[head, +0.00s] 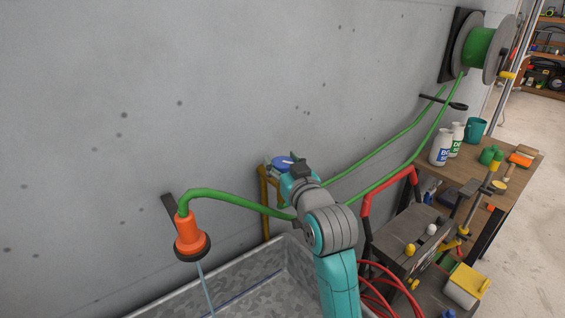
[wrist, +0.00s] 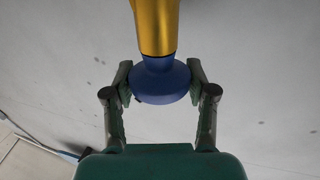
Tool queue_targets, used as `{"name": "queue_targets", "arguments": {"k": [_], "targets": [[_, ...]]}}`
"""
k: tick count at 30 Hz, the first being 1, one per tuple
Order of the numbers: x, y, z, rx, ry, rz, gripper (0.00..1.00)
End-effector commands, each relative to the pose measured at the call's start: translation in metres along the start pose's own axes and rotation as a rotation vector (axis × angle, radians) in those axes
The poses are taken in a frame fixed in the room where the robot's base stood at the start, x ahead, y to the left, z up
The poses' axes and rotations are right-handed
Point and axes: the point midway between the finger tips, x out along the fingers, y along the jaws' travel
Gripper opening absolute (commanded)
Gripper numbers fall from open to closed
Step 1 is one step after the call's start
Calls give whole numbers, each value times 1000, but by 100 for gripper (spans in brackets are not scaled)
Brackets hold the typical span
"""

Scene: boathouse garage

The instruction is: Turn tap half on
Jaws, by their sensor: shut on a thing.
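The tap is a brass-coloured pipe (head: 264,202) against the grey wall with a blue knob (head: 282,162) at its top. In the wrist view the blue knob (wrist: 160,82) sits between the two fingers of my gripper (wrist: 160,88), below the brass body (wrist: 156,28). The fingers are shut on it from both sides. In the head view my gripper (head: 292,168) is at the knob, and my arm hides part of the tap. A green hose ends in an orange nozzle (head: 190,238) with a dark rim. A thin stream of water (head: 205,285) falls from it.
A grey metal trough (head: 170,298) stands below the nozzle. On the right are a hose reel (head: 480,48), a red-handled toolbox cart (head: 405,238) and a wooden bench (head: 510,172) with white bottles (head: 441,149) and a teal mug (head: 475,129). Red cable lies near my arm.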

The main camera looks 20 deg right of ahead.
Motion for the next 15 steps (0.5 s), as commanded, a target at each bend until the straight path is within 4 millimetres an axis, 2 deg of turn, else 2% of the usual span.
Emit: {"name": "queue_targets", "arguments": {"k": [15], "targets": [[1, 3, 0, 1, -1, -396, 22]]}}
